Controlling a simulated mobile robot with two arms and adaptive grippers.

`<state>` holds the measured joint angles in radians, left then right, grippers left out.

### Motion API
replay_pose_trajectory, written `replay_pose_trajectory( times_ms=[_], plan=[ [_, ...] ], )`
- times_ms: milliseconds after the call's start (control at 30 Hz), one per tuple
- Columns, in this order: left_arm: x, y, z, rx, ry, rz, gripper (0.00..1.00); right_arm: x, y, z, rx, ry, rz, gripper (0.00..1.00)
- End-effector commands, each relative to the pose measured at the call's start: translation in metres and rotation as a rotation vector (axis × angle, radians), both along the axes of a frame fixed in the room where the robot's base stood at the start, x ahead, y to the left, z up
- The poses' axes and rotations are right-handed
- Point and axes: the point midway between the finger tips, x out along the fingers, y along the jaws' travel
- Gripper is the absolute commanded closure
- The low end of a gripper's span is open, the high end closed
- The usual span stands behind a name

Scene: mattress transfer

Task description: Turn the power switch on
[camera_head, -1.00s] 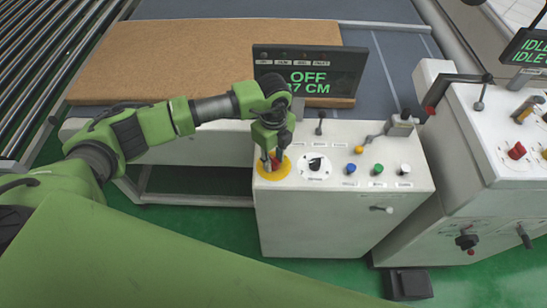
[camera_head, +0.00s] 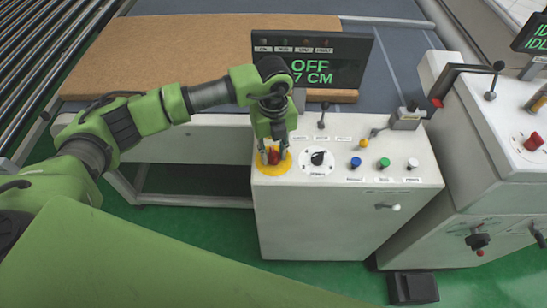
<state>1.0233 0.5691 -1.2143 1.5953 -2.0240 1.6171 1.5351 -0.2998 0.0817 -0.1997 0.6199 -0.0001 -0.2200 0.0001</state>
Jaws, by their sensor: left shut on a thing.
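My left gripper (camera_head: 272,153) points down over the left end of the white control box (camera_head: 310,218). It is shut on the red knob (camera_head: 273,157), which sits on a round yellow plate (camera_head: 264,167); the fingers hide part of the knob. Just right of it is a black rotary switch (camera_head: 318,158) on a white dial plate. The black display (camera_head: 340,62) behind the box reads "OFF" and a number ending in "7 CM", partly hidden by my arm. My right gripper is not in view.
Blue (camera_head: 356,162), green (camera_head: 384,163) and white (camera_head: 412,164) buttons line the box front. A second white console (camera_head: 500,160) stands right. A brown mattress (camera_head: 190,55) lies behind.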

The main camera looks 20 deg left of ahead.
Motion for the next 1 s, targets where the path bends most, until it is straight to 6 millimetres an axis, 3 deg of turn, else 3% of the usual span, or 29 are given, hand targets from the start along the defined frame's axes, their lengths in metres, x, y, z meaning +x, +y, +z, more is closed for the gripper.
replay_pose_trajectory(
  times_ms=[33, 500, 1000],
  plan=[
    [0.001, 0.0, -0.005, -0.001, -0.004, -0.046, 0.95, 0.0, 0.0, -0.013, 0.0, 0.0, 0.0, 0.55],
    [0.002, 0.0, -0.005, 0.0, -0.006, -0.492, 0.95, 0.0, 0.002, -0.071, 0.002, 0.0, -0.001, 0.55],
    [0.001, -0.001, -0.003, 0.0, -0.005, -0.924, 0.95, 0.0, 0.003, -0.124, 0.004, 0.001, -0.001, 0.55]
  ],
)
